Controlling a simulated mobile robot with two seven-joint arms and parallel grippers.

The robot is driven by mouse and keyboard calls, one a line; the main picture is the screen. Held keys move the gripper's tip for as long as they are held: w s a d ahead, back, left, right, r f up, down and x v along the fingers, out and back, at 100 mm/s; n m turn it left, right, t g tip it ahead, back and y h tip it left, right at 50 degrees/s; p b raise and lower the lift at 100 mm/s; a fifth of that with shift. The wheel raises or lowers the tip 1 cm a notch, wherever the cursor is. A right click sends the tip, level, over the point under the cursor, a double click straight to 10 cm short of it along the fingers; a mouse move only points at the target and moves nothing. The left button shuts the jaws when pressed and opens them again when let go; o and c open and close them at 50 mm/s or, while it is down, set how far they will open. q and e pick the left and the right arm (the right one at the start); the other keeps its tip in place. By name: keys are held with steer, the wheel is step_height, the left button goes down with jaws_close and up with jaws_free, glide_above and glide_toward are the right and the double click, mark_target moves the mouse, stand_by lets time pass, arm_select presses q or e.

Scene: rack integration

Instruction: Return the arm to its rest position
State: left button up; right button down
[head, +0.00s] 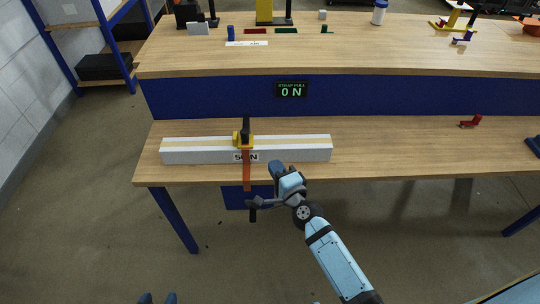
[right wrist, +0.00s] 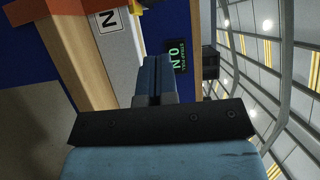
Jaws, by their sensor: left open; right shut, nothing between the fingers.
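My right gripper (head: 276,169) is shut and empty. It is at the front edge of the lower shelf, just right of the hanging orange strap (head: 247,172) and apart from it. In the right wrist view its blue fingers (right wrist: 154,80) are together. My left gripper (head: 158,298) shows only as two dark blue fingertips, spread apart, at the bottom edge of the head view. A long grey-white beam (head: 290,150) lies on the lower wooden shelf with a yellow buckle (head: 243,139) and black lever around its middle. The orange strap hangs from the buckle over the front edge.
A display (head: 291,89) reads "STRAP PULL 0 N" on the blue panel. A red part (head: 471,121) lies on the lower shelf (head: 400,150) at right. Floor in front is open.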

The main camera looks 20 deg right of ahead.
steer(key=s+d+f+n+g, duration=0.1)
steer(key=s+f+n+g, duration=0.35)
steer(key=s+n, duration=0.55)
steer(key=s+f+n+g, duration=0.3)
steer(key=s+f+n, duration=0.35)
steer(key=s, duration=0.65)
step_height(320, 180, up, 14)
steer(key=d+n+p, duration=0.1)
steer(key=n+p, duration=0.1)
steer(key=p, duration=1.2)
steer(key=shift+s+d+t, duration=0.15)
steer(key=shift+s+t, duration=0.1)
steer(key=shift+t, duration=0.1)
steer(key=shift+f+n, duration=0.1)
steer(key=shift+n, duration=0.15)
